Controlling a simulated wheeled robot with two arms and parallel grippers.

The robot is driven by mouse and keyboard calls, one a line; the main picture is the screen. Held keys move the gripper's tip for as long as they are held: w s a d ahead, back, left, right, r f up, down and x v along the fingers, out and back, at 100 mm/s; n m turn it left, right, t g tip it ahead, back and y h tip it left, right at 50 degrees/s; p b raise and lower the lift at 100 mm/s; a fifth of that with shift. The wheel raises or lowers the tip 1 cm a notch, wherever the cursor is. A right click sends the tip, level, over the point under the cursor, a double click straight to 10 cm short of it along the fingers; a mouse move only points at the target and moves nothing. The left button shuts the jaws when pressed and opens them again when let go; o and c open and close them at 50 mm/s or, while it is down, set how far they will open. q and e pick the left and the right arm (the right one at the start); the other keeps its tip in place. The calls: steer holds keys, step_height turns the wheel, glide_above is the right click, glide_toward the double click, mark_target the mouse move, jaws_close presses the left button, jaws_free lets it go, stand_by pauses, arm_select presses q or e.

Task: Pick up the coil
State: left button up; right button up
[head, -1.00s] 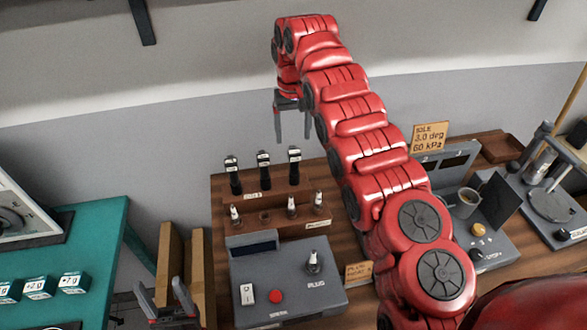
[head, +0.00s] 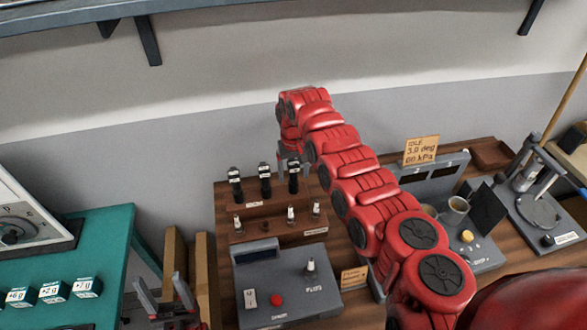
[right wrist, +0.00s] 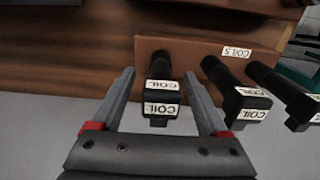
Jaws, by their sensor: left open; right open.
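Three black coils with white COIL labels stand upright in a row on a wooden rack: the left coil (head: 235,184), the middle coil (head: 264,181) and the right coil (head: 293,178). My right gripper (head: 292,158) is open at the right coil, partly hidden by its own arm. In the right wrist view, the right coil (right wrist: 161,98) lies between the open fingers (right wrist: 160,76), with a visible gap on each side. The other two coils (right wrist: 240,98) are outside the fingers. My left gripper (head: 167,298) is open and empty at the lower left.
Below the coils, spark plugs stand on the lower step of the rack (head: 268,228). A grey spark tester (head: 284,288) sits in front. A teal table (head: 110,240) with small labelled boxes is at left. A grey station with a cup (head: 457,208) is at right.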

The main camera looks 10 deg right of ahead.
steer(key=shift+f, duration=0.1)
jaws_close()
stand_by(0.3)
